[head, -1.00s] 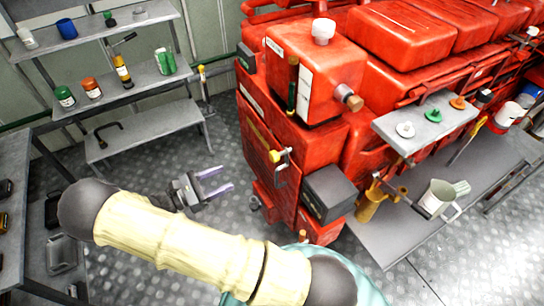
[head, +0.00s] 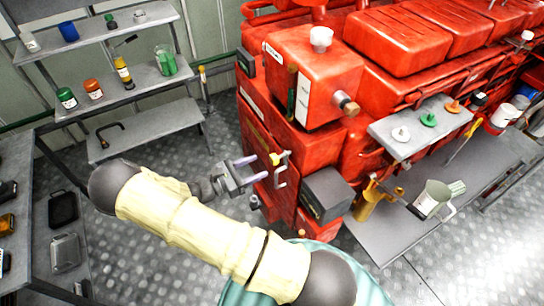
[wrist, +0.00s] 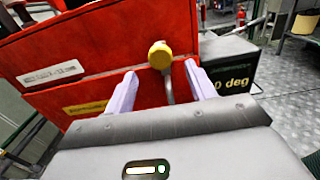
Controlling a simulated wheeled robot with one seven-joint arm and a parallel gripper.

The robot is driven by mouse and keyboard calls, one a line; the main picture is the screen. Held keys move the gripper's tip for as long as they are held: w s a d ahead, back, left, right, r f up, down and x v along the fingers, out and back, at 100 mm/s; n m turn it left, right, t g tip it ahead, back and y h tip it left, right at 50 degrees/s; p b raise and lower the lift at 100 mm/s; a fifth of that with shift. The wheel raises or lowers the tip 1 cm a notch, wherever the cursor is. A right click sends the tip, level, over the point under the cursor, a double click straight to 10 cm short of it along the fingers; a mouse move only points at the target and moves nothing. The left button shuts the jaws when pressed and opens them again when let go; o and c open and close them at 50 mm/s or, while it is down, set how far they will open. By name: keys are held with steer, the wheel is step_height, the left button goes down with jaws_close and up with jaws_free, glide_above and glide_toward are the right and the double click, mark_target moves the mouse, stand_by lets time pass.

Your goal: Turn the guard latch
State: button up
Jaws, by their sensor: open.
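The guard latch (head: 281,172) is a metal handle with a yellow knob, on the front face of the red engine (head: 268,130). My gripper (head: 257,168) is open with two pale lilac fingers. It is just left of the latch in the head view and points at it. In the wrist view the yellow knob (wrist: 160,54) shows just beyond and between the fingertips (wrist: 161,72), with the metal stem below it. The fingers appear apart from the latch. The lower part of the stem is hidden behind my gripper body.
A dark box (head: 327,195) stands right of the latch; in the wrist view its face (wrist: 228,78) reads "0 deg". A grey bench (head: 390,235) with a jug (head: 433,199) is on the right. Shelves (head: 130,84) with bottles stand at left.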

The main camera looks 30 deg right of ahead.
mark_target(271, 160)
steer(key=d+p, duration=0.1)
steer(key=d, duration=0.5)
steer(key=shift+w+d+p, duration=0.1)
steer(key=shift+d+p, duration=0.15)
steer(key=shift+p, duration=0.15)
steer(key=shift+c, duration=0.3)
steer(key=c, duration=0.9)
